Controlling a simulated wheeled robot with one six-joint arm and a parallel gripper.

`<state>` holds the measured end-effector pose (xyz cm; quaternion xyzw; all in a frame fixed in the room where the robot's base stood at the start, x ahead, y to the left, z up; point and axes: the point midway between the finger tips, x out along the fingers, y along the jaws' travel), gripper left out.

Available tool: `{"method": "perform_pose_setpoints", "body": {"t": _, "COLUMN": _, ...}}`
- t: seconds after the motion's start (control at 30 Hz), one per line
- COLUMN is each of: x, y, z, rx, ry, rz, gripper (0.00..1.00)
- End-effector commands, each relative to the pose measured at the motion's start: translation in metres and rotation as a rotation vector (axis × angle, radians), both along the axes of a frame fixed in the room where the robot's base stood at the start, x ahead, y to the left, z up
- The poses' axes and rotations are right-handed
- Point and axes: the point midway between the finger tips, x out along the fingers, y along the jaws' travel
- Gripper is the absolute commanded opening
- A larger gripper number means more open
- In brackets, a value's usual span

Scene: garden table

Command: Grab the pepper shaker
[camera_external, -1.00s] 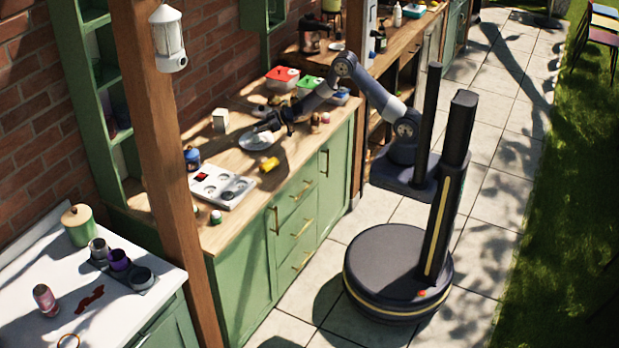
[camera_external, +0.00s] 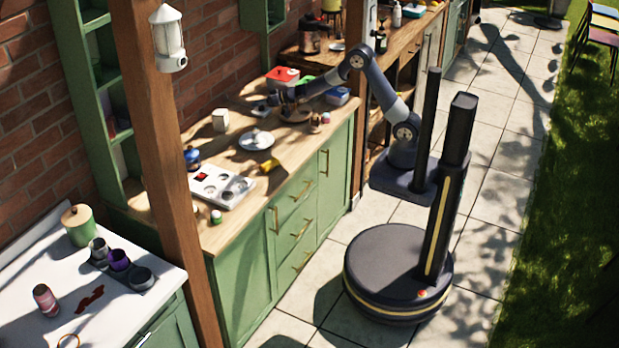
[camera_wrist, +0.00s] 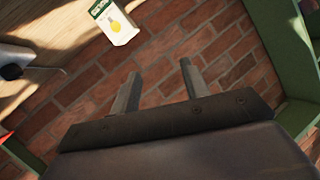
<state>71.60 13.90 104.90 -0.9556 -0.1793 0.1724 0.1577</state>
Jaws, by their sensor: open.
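I cannot single out the pepper shaker for sure. Two small brownish shaker-like items (camera_external: 315,123) stand on the wooden counter (camera_external: 243,210) near its front edge, right of a round brown board; they are too small to tell apart. My gripper (camera_external: 275,98) is over the back part of the counter, up and left of these items, with empty space between its jaws. In the wrist view my gripper (camera_wrist: 160,69) shows two spread fingers against the brick wall, with nothing between them. No shaker shows in the wrist view.
A silver lidded dish (camera_external: 256,140), a yellow item (camera_external: 269,165) and a white tray (camera_external: 222,187) lie on the counter. Red-lidded (camera_external: 282,77) and blue (camera_external: 338,96) containers stand near my arm. A white carton (camera_wrist: 115,22) shows in the wrist view. A wooden post (camera_external: 165,150) rises in front.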

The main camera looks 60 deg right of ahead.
Motion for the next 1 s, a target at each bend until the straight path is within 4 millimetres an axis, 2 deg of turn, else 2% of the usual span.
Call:
{"method": "perform_pose_setpoints", "body": {"t": 0.27, "x": -0.001, "y": -0.049, "z": 0.016, "rx": 0.507, "ry": 0.077, "rz": -0.325, "gripper": 0.44}}
{"method": "perform_pose_setpoints", "body": {"t": 0.5, "x": -0.014, "y": -0.097, "z": 0.021, "rx": 1.025, "ry": 0.135, "rz": -0.595, "gripper": 0.44}}
{"method": "perform_pose_setpoints", "body": {"t": 0.8, "x": -0.045, "y": -0.146, "z": 0.008, "rx": 1.705, "ry": 0.187, "rz": -0.866, "gripper": 0.44}}
{"method": "perform_pose_setpoints", "body": {"t": 1.0, "x": -0.069, "y": -0.166, "z": -0.006, "rx": 2.15, "ry": 0.21, "rz": -0.995, "gripper": 0.44}}
